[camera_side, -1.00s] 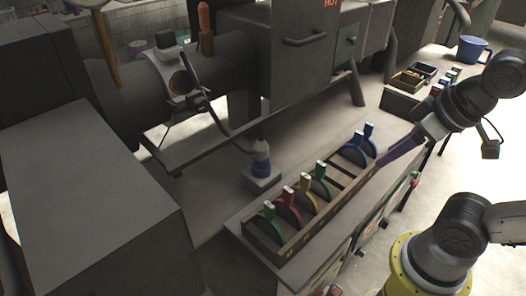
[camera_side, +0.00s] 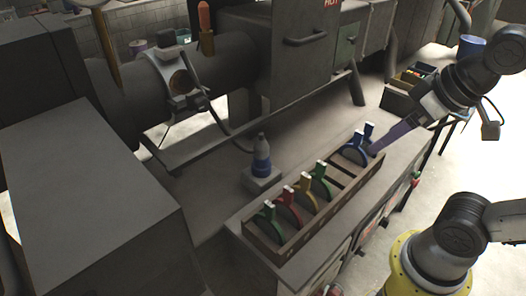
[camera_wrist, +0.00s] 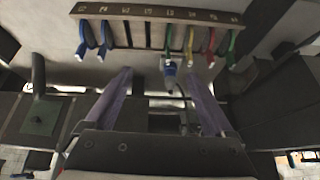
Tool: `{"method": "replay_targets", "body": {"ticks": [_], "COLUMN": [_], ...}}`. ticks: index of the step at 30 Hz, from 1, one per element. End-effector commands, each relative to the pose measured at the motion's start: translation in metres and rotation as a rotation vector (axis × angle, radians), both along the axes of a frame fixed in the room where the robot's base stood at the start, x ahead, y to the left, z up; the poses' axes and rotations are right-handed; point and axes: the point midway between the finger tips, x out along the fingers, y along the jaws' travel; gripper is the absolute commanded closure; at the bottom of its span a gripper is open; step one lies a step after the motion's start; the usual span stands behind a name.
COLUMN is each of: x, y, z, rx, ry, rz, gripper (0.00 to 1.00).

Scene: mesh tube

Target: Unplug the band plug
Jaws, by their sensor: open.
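The band plug (camera_side: 261,158) has a blue body and a grey top. It stands upright in a pale block (camera_side: 262,180) on the bench, left of the rack, with a dark cable (camera_side: 226,132) running near it to the clamp on the pipe. The plug also shows in the wrist view (camera_wrist: 170,72). My gripper (camera_side: 373,151) has purple fingers and is over the far right end of the rack, apart from the plug. In the wrist view my gripper (camera_wrist: 158,74) is open and empty, its fingers wide apart. The plug's lower end is hidden in the block.
A wooden rack (camera_side: 290,243) holds several coloured forked pieces: green, red, yellow and blue, with empty slots in between. A large pipe with a clamp (camera_side: 178,80) and a dark cabinet stand behind the plug. Bench around the plug's block is clear.

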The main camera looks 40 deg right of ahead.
Motion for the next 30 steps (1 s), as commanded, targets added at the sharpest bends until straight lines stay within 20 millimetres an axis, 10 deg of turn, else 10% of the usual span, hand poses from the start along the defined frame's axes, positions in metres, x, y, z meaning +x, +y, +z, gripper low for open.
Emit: {"method": "replay_targets", "body": {"ticks": [14, 30], "x": [0.143, 0.280], "y": [0.013, 0.041], "z": [0.042, -0.056], "rx": [0.020, 0.005], "ry": [0.163, 0.413], "rz": [-0.011, 0.013], "gripper": [0.12, 0.12]}}
